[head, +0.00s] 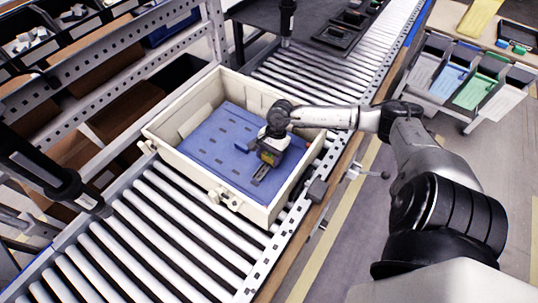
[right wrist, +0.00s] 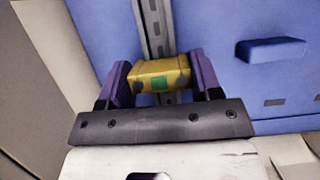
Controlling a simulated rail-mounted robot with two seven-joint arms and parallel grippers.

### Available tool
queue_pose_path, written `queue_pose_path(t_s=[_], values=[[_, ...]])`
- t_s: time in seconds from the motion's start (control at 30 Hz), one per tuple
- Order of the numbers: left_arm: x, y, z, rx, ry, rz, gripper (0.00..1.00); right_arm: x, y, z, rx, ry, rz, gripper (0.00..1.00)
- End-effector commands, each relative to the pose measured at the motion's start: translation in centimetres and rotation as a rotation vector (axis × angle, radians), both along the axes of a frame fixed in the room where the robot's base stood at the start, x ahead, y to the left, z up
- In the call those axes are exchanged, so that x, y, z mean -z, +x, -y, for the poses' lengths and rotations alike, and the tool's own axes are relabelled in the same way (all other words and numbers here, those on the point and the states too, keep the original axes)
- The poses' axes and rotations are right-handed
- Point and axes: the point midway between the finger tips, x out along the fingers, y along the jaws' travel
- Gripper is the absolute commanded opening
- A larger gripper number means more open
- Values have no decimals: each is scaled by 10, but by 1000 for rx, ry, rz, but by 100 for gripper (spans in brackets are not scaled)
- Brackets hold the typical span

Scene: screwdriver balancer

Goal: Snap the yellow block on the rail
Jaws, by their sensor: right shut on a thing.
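The yellow block (right wrist: 160,73), with a green patch on its face, sits between the two purple fingers of my right gripper (right wrist: 162,82) in the right wrist view. The gripper is shut on it. The grey slotted rail (right wrist: 155,25) runs on the blue base behind and under the block. I cannot tell whether the block touches the rail or is seated on it. In the head view my right gripper (head: 266,158) points down inside the cream box, and the rail (head: 261,176) shows just below it. The block is hardly visible there. My left gripper is not in view.
The cream box (head: 168,147) has raised walls around the blue base (head: 215,140) and stands on a roller conveyor (head: 150,235). Black tools (head: 287,18) hang near the conveyor. A cart with coloured bins (head: 472,92) stands at the upper right.

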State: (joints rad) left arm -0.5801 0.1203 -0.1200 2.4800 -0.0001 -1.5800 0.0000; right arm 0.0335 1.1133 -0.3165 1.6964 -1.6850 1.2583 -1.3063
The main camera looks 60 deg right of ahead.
Motion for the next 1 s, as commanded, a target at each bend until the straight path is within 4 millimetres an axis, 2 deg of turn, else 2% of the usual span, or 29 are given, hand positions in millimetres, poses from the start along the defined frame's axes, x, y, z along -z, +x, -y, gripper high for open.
queue_pose_path(t_s=[0.8,0.83,1.0], values=[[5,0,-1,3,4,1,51,1,0,-1,-1,2,1,30],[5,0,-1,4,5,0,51,1,0,-1,-1,2,1,60],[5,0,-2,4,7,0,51,1,0,-1,-1,2,1,77]])
